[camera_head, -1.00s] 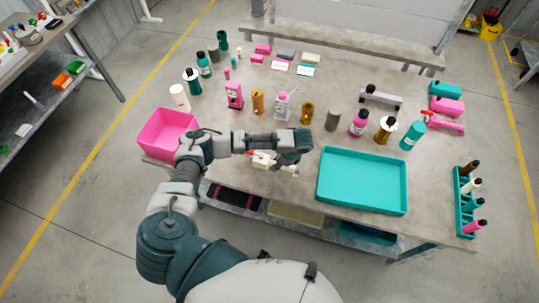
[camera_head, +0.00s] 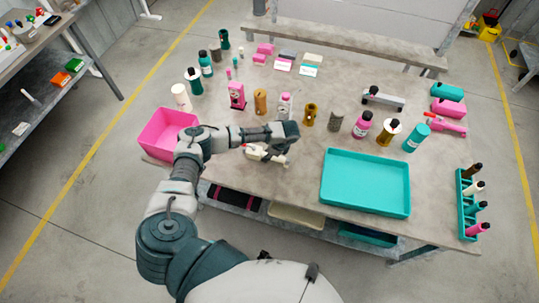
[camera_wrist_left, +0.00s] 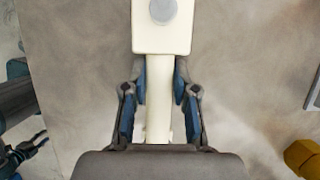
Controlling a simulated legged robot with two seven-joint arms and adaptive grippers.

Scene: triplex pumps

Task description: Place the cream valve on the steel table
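The cream valve (camera_head: 265,154) is in my left gripper (camera_head: 268,146) in the head view, over the front part of the grey table top (camera_head: 300,182). The arm partly covers it. In the left wrist view the cream valve (camera_wrist_left: 160,110) has a pale body with a grey round face, and the blue pads of my left gripper (camera_wrist_left: 160,82) close on its stem from both sides. Whether it touches the table is hard to tell. A dark gripper, likely my right one (camera_wrist_left: 22,148), shows beyond the table edge in the wrist view; its opening is unclear.
A pink bin (camera_head: 168,133) stands left of the arm and a teal tray (camera_head: 366,182) stands right of it. Bottles and cylinders stand behind, including a gold cylinder (camera_head: 310,114). A teal bottle rack (camera_head: 465,205) is at the right edge. Bare table lies between arm and tray.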

